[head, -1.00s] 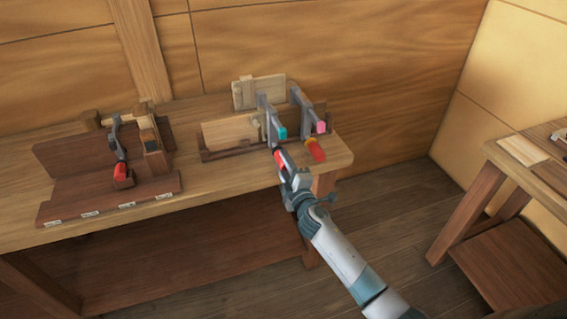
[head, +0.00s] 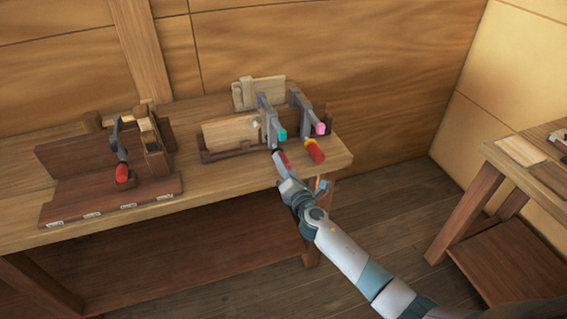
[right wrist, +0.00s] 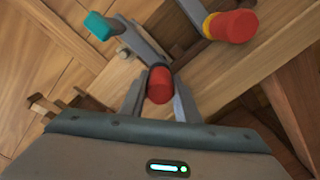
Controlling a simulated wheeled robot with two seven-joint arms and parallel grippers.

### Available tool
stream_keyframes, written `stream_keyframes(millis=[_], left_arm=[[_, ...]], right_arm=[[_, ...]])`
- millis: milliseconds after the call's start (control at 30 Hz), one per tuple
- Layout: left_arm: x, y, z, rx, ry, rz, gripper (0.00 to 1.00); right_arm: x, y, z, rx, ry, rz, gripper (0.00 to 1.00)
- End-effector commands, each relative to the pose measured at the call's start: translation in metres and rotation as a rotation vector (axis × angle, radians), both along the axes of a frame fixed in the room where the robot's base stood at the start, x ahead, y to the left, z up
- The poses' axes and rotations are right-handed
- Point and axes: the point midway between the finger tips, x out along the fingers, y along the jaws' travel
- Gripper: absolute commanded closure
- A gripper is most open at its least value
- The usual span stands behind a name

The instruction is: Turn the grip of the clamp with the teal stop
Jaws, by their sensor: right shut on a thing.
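The clamp with the teal stop (head: 264,112) stands on the bench, gripping a pale board; its teal stop (head: 281,134) also shows in the right wrist view (right wrist: 99,25). Its red grip (right wrist: 159,85) points toward me. My right gripper (head: 284,160) is shut on this grip, with one finger on either side of it in the right wrist view. The fingers partly cover the grip in the head view. My left gripper is not in view.
Close to the right is a clamp with a pink stop (head: 320,128) and a red, yellow-collared grip (head: 315,151). A dark wooden jig (head: 110,190) with another red-gripped clamp (head: 121,160) stands at left. The bench (head: 225,182) between is clear.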

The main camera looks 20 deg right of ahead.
Motion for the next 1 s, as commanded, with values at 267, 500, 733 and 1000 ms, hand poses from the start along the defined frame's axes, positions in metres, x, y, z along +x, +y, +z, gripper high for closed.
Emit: stream_keyframes(millis=[267, 500, 733, 1000], left_arm=[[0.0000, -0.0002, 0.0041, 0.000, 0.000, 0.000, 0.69], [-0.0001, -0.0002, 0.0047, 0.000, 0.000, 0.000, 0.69], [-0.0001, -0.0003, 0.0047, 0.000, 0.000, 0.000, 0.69], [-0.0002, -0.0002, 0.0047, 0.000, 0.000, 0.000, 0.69]], right_arm=[[0.0006, 0.0002, 0.0012, -0.144, -0.006, 0.000, 0.93], [0.0007, 0.0004, 0.0013, -0.185, -0.009, 0.000, 0.93], [0.0009, 0.0003, 0.0015, -0.186, -0.009, 0.000, 0.93], [0.0007, 0.0002, 0.0012, -0.185, -0.009, 0.000, 0.52]])
